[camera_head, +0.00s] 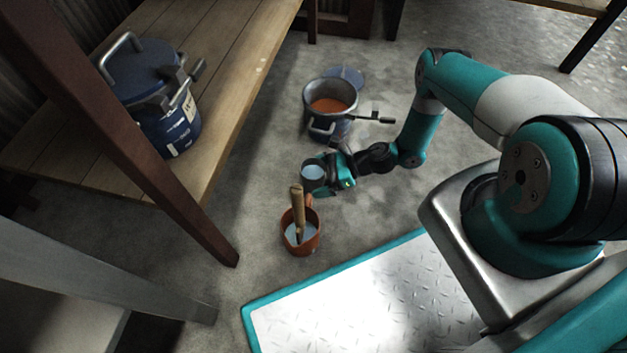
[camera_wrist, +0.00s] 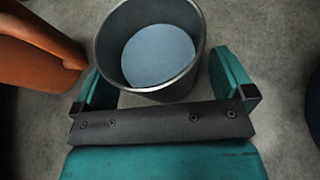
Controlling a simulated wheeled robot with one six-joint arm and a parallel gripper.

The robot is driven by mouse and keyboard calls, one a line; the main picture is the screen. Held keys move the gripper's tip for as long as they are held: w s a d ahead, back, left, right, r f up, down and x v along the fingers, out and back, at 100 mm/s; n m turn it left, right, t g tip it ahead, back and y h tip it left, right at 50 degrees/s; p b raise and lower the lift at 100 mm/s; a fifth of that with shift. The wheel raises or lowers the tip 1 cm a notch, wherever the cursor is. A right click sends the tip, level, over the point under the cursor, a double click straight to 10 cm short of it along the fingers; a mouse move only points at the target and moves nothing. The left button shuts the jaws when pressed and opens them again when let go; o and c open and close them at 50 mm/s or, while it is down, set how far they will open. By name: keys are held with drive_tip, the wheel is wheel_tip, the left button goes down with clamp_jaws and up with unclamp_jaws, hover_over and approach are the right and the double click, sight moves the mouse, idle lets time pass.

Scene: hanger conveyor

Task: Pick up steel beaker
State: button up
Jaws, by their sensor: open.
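The steel beaker is a dark grey metal cup with a pale blue-grey round inside. In the wrist view the steel beaker (camera_wrist: 112,62) stands at the top middle, its near part between the two teal fingers of my gripper (camera_wrist: 166,82). The fingers are open, one on each side of it, and a small gap shows at the right finger. In the head view the beaker (camera_head: 312,181) is on the floor at the tip of my gripper (camera_head: 325,172), partly hidden by it.
An orange-brown mug (camera_head: 300,241) with a wooden-handled tool in it stands close in front of the beaker. A large pot (camera_head: 330,122) with orange-brown contents stands behind my gripper. A wooden shelf (camera_head: 222,85) bearing a blue lidded pot (camera_head: 172,131) is at left.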

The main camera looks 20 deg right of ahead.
drive_tip(key=shift+w+a+f, duration=0.1)
drive_tip(key=shift+a, duration=0.15)
drive_tip(key=c, duration=1.1)
drive_tip(key=shift+c, duration=0.2)
